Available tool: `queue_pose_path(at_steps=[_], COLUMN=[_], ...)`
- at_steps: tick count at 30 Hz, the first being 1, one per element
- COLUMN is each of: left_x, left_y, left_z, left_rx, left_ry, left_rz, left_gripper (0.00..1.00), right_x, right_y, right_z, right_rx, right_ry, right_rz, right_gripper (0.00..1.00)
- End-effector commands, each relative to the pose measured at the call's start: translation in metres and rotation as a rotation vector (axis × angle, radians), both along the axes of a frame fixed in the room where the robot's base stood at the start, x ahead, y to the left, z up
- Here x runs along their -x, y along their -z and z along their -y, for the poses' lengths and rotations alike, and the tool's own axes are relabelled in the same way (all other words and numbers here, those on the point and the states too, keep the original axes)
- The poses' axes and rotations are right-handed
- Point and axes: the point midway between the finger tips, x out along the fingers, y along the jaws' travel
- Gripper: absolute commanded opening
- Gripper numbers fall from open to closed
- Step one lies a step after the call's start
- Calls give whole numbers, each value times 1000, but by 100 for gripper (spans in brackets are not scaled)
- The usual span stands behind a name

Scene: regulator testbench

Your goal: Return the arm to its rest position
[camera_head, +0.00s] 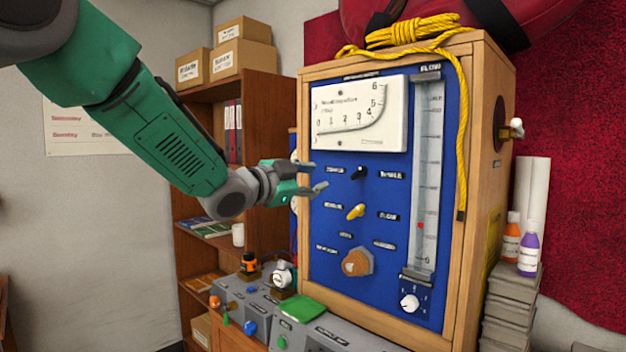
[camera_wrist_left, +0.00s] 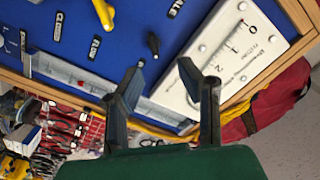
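My left arm (camera_head: 165,140) is green and grey and reaches in from the upper left of the head view. Its gripper (camera_head: 318,180) is in front of the left part of the blue panel (camera_head: 330,229) of the wooden testbench cabinet (camera_head: 480,150). In the left wrist view the gripper's two fingers (camera_wrist_left: 160,85) stand apart with nothing between them. A black switch (camera_head: 360,173) on the panel lies just right of the fingertips in the head view; it also shows beyond the fingers in the left wrist view (camera_wrist_left: 153,44). My right gripper is not in view.
The panel carries a white gauge (camera_head: 360,115), a yellow switch (camera_head: 355,211), an orange-brown knob (camera_head: 357,262) and a clear flow tube (camera_head: 428,170). A yellow rope (camera_head: 462,130) hangs over the cabinet. Below stand grey instrument boxes (camera_head: 330,333); a brown bookshelf (camera_head: 195,255) is behind.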

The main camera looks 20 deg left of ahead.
Motion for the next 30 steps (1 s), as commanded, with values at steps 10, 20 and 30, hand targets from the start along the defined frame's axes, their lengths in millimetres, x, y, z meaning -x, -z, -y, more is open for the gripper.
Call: queue_pose_path(at_steps=[10, 20, 30], left_x=[1, 0, 57], left_y=[0, 74, 326], left_z=[1, 3, 13], left_rx=[-1, 53, 229], left_ry=[1, -20, -159], left_rz=[0, -121, -573], left_gripper=[32, 32, 32], right_x=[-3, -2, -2], right_y=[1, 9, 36], right_z=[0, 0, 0], right_rx=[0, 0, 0], right_ry=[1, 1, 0], right_rz=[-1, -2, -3], right_gripper=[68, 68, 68])
